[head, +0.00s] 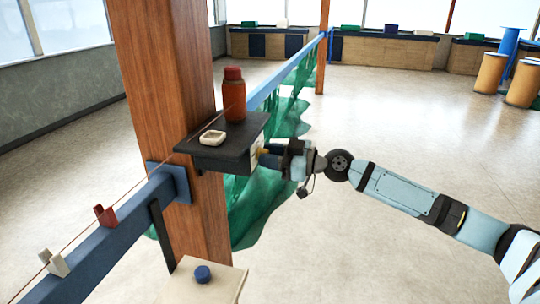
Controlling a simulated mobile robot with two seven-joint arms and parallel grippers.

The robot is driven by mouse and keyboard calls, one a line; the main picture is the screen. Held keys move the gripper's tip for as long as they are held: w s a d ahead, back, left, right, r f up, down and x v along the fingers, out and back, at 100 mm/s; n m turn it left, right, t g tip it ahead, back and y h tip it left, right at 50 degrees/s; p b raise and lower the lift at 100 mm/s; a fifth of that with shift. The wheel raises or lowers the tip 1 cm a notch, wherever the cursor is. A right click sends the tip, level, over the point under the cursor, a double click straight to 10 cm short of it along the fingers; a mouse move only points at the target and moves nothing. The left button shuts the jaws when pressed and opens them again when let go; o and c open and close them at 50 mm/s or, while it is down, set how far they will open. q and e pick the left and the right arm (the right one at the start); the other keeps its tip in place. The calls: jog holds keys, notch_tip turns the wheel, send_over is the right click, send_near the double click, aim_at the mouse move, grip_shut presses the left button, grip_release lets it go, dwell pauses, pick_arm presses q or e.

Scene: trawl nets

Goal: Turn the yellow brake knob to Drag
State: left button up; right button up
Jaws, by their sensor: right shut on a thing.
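The yellow brake knob (264,151) sits on the right-hand side face of a dark box (215,160) fixed to the wooden post. Only a small yellow part of it shows; the rest is hidden by my gripper. A pale plate (254,158) shows behind it, but its markings are too small to read. My right gripper (271,155) reaches in from the right and is shut on the knob. Which way the knob points cannot be told. My left gripper is not in view.
A red bottle (234,98) and a small white dish (212,138) stand on the box. A blue beam (115,235) with clips runs along the left. Green netting (258,205) hangs behind. A pale stand (212,285) holds a blue cap (203,274). Open floor lies to the right.

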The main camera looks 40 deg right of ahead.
jog(key=shift+m, duration=0.4)
jog(key=shift+r+m+p, duration=0.1)
jog(key=shift+m+p, duration=0.55)
jog(key=shift+m, duration=4.75)
jog(key=o, duration=0.9)
jog(key=shift+d, duration=0.1)
